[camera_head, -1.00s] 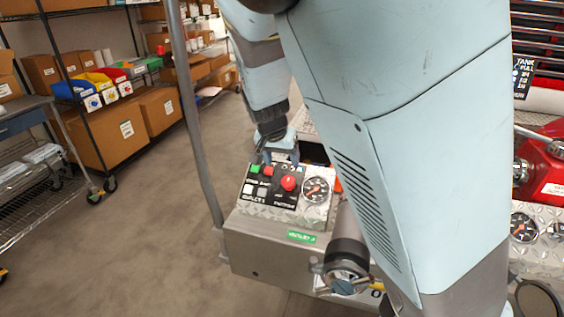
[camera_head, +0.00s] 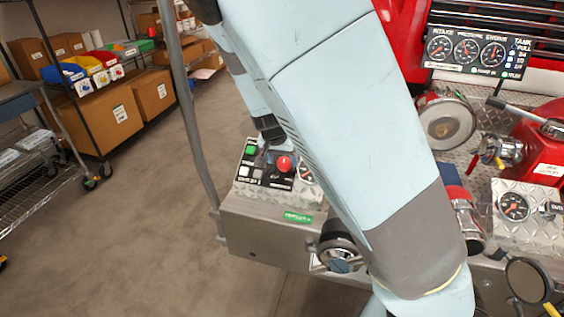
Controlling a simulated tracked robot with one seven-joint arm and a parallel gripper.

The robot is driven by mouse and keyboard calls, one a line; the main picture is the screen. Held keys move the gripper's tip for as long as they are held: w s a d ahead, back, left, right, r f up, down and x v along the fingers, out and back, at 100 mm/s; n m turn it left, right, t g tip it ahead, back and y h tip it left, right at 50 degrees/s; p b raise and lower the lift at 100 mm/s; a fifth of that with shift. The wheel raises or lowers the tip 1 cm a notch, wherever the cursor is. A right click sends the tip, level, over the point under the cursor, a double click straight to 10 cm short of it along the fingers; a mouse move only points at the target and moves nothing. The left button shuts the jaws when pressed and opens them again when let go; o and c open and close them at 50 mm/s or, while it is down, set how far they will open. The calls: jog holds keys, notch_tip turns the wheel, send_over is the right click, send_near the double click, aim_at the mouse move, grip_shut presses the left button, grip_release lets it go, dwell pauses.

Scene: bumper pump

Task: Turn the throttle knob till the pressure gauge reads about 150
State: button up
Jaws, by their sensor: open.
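The red round throttle knob (camera_head: 284,163) is on the small control panel (camera_head: 268,184) of the bumper box, left of centre. A round gauge (camera_head: 306,172) sits just right of the knob, partly hidden by my arm. A gauge board at the upper right carries three dials, and the middle one (camera_head: 466,51) is under the word pressure. Its needle is too small to read.
The panel also has a green button (camera_head: 251,150) and white buttons. A grey upright pole (camera_head: 190,120) stands left of the box. Red pump parts (camera_head: 540,150) and another gauge (camera_head: 514,207) are at the right. Shelves with boxes (camera_head: 112,115) stand at the far left.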

jog(key=shift+x, duration=1.25)
jog(key=shift+c, duration=0.5)
jog(key=c, duration=1)
jog(key=shift+o, duration=0.2)
jog(key=shift+m, duration=0.4)
jog(key=o, duration=1.1)
jog(key=shift+c, duration=0.2)
jog(key=v, duration=1.3)
jog(key=shift+s+r, duration=0.15)
jog(key=shift+r, duration=0.2)
